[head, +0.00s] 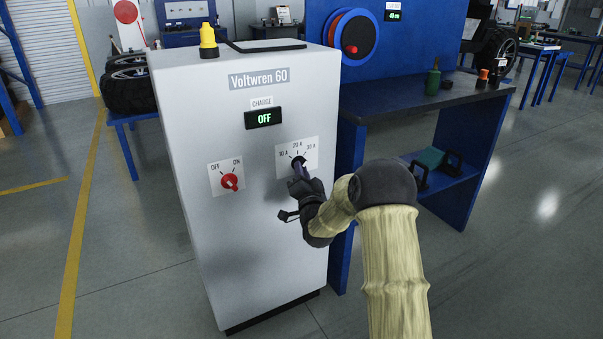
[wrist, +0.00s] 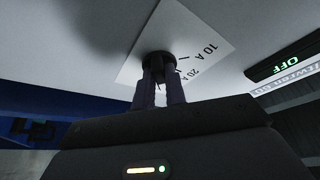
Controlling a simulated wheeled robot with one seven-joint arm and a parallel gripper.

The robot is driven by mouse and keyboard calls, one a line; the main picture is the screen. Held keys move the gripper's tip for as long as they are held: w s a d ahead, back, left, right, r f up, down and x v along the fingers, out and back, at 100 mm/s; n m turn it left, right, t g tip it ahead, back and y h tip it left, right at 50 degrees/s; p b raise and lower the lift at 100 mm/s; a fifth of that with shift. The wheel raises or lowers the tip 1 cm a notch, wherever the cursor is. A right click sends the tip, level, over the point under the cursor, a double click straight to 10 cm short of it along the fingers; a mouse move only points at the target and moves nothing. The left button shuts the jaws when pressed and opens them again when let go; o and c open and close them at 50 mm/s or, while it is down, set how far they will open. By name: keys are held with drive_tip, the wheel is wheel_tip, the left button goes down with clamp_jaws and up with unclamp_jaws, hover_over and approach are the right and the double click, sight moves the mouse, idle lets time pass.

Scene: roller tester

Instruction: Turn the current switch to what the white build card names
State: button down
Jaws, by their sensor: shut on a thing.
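The current switch is a black knob (head: 298,161) on a white plate (head: 311,155) marked 10 A, 20 A and 30 A. It sits on the front of the grey Voltwren 60 cabinet (head: 245,230). My gripper (head: 299,170) is shut on the knob; the wrist view shows both fingers around the knob (wrist: 157,60). The fingers hide most of the knob, so I cannot tell which mark it points to. The charge display (head: 265,118) reads OFF in green. No white build card can be made out in either view.
A red OFF/ON switch (head: 229,181) is left of the knob. A yellow-topped item (head: 208,40) stands on the cabinet. A dark workbench (head: 420,98) with blue supports is close on the right, with small items on it. Open floor (head: 130,255) lies left of the cabinet.

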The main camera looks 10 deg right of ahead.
drive_tip(key=shift+f+n+b, duration=0.25)
drive_tip(key=shift+n+b, duration=0.1)
drive_tip(key=shift+n, duration=0.05)
drive_tip(key=n+y+b, duration=0.2)
drive_tip(key=n, duration=0.1)
drive_tip(key=n+y+b, duration=0.1)
drive_tip(key=n+y, duration=0.1)
drive_tip(key=n, duration=0.2)
drive_tip(key=d+n+y+b, duration=0.1)
drive_tip(key=n+b, duration=0.1)
drive_tip(key=n, duration=0.2)
drive_tip(key=shift+f+y+b, duration=0.1)
drive_tip(key=shift+y+b, duration=0.25)
drive_tip(key=shift+y, duration=0.05)
drive_tip(key=shift+n, duration=0.4)
drive_tip(key=c, duration=1.4)
unclamp_jaws()
drive_tip(key=shift+w, duration=0.1)
drive_tip(key=shift+c, duration=0.2)
drive_tip(key=p+v, duration=0.3)
drive_tip(key=v, duration=1.4)
drive_tip(key=shift+f+p, duration=0.15)
drive_tip(key=shift+p, duration=0.15)
